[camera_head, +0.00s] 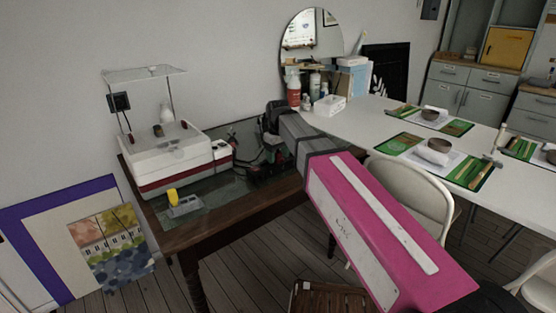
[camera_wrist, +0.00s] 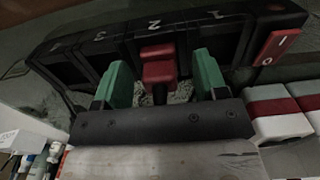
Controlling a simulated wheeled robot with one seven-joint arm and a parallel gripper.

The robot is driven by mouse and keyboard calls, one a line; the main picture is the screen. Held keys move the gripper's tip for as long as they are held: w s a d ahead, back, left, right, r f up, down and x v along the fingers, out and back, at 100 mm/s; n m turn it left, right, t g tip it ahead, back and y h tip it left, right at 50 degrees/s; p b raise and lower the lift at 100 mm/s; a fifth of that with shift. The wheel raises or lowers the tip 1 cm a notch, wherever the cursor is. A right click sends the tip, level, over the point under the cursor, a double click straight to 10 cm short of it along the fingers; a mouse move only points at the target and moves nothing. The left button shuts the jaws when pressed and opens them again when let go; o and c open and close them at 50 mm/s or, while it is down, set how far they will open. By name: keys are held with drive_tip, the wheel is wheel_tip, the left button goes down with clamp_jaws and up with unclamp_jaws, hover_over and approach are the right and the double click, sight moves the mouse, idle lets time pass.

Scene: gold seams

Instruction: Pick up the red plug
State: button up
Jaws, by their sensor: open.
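The red plug (camera_wrist: 158,66) shows in the wrist view, at the middle of a black power strip (camera_wrist: 190,42) with white numbers along it. My gripper (camera_wrist: 161,80) is open, with one green fingertip on each side of the plug. Dark gaps show between the plug and both fingertips. The plug's lower end is partly in shadow, so I cannot tell how it sits on the strip. In the head view my arm reaches over the dark table, and I cannot make out the plug clearly there.
A red switch (camera_wrist: 278,46) is at the strip's right end. In the head view a white and red machine (camera_head: 172,158) and a yellow-topped item (camera_head: 182,203) stand on the dark table (camera_head: 225,222). A white table (camera_head: 375,128) and a chair (camera_head: 418,190) are to the right.

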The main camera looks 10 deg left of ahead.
sight(278, 152)
drive_tip(key=shift+f, duration=0.25)
clamp_jaws()
drive_tip(key=shift+r, duration=0.1)
drive_tip(key=shift+r, duration=0.75)
wheel_tip(278, 152, up, 2)
drive_tip(key=shift+r, duration=0.15)
drive_tip(key=s+a+r, duration=0.7)
drive_tip(key=s+r, duration=0.2)
drive_tip(key=r, duration=0.3)
drive_tip(key=shift+s, duration=0.15)
